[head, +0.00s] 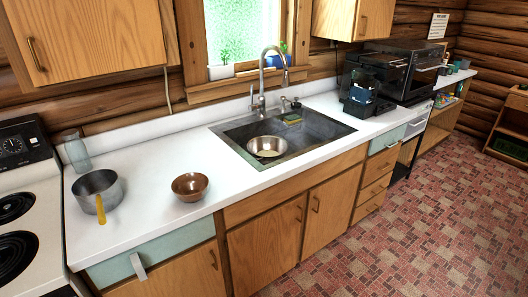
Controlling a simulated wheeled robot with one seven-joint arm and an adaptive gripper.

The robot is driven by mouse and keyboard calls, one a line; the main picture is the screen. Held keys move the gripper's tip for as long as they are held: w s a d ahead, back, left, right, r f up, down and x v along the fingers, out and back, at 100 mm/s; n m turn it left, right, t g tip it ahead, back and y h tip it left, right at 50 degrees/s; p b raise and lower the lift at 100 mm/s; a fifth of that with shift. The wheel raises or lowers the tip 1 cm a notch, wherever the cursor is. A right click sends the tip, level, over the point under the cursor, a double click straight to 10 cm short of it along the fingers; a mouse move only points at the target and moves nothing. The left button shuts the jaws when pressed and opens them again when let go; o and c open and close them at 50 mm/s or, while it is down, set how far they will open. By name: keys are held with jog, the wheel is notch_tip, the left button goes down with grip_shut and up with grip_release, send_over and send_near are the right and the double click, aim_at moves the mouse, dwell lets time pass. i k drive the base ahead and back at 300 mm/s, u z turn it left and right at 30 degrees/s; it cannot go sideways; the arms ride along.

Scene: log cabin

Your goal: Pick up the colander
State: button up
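A round, shiny metal bowl-shaped vessel (267,147) sits in the sink (315,132), toward its front left. It looks most like the colander, but holes are too small to make out. Its inside shows a pale, bright bottom. A grey metal pan (97,188) with a yellow handle stands on the counter at the left, near the stove. A brown bowl (190,187) stands on the counter between the pan and the sink. My gripper is not in view.
The tall faucet (262,80) rises behind the sink. A glass jar (77,153) stands beside the stove (22,220). A dark rack (366,98) and microwave (405,72) fill the counter right of the sink. Cabinets hang above. The tiled floor (400,220) is clear.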

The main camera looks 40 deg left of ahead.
aim_at(268, 154)
jog(key=u, duration=0.65)
jog(key=i, duration=0.75)
jog(key=u, duration=0.85)
